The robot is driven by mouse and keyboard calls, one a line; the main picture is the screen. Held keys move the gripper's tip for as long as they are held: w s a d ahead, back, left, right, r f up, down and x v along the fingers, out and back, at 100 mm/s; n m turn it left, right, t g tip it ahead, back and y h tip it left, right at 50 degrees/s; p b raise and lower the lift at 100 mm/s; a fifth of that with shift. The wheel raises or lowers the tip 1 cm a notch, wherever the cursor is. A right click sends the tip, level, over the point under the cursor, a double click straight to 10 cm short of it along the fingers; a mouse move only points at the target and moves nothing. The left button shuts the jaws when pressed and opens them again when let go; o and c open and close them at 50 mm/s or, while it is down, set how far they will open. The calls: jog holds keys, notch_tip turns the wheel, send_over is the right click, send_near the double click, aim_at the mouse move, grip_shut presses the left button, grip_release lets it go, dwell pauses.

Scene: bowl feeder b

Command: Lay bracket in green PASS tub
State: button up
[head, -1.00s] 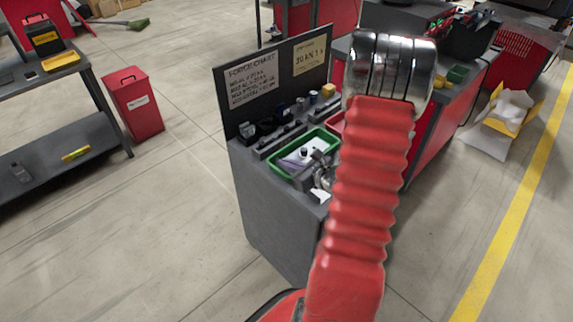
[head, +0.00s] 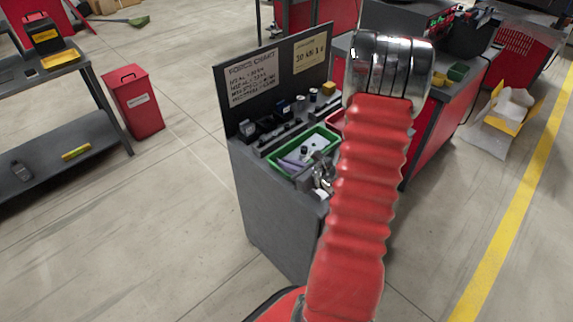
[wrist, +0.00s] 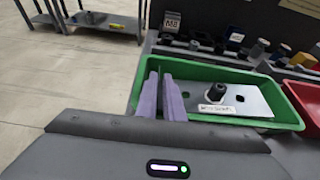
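The green tub (wrist: 290,128) stands on the grey cart's top. The tub also shows in the head view (head: 273,171), partly behind my arm. The bracket, a flat grey metal plate (wrist: 254,100) with a dark upright post and a white label, lies inside the tub's rim. It also shows in the head view (head: 318,141). My gripper (wrist: 163,97) has two purple fingers close together at the tub's left end, beside the plate's left edge. The fingers hide that edge, so whether they still hold it is unclear.
A red tub (wrist: 307,97) stands right of the green one. Small parts and blocks (wrist: 235,42) line the back of the cart, before an upright dark board (head: 277,78). The floor left of the cart is clear, up to a red bin (head: 136,103).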

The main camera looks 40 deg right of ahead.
jog(key=shift+a, duration=0.1)
jog(key=shift+r, duration=0.6)
jog(key=v, duration=1.2)
dwell(0.4)
